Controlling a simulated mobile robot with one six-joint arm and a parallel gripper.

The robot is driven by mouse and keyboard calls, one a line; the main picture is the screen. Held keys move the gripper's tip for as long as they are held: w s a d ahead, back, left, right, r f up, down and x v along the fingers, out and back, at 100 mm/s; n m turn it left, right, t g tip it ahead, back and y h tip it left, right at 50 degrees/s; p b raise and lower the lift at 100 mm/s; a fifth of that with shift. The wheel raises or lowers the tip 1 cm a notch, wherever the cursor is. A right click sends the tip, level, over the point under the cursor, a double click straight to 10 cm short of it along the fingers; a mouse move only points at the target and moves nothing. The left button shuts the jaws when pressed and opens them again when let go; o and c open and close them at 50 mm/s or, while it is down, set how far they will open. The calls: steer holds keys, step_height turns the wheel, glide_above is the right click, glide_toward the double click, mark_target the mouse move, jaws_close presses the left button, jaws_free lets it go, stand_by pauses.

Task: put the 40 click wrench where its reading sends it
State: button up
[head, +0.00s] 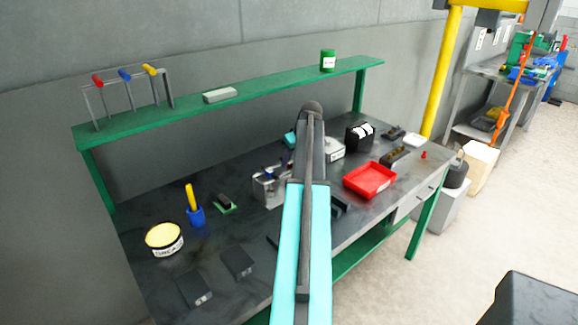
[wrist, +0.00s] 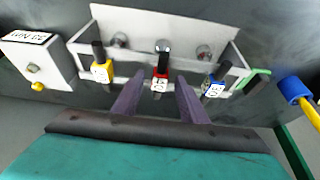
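Three upright tools with dark tops stand in a grey metal rack (wrist: 215,32) in the wrist view. One has a yellow collar (wrist: 102,71), one a red collar (wrist: 160,84) and one a blue collar (wrist: 213,88). Each carries a small white tag; I cannot read the tags surely, so I cannot tell which is the 40 click wrench. My gripper (wrist: 158,96) is open, its two dark fingers apart, with the red-collared tool showing between their tips. I cannot tell whether they touch it. In the head view my arm partly covers the rack (head: 264,190) and hides the fingertips.
A white box (wrist: 38,60) with an upside-down label stands left of the rack. A blue cup (head: 196,216), a yellow-topped tub (head: 165,243), a red tray (head: 370,182) and a black bin (head: 354,142) stand on the bench. A green shelf (head: 250,97) runs behind.

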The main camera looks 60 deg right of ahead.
steer(key=b+v, duration=0.1)
steer(key=v, duration=0.7)
steer(key=shift+r+b, duration=0.2)
steer(key=shift+b, duration=0.2)
steer(key=shift+s, duration=0.15)
stand_by(0.4)
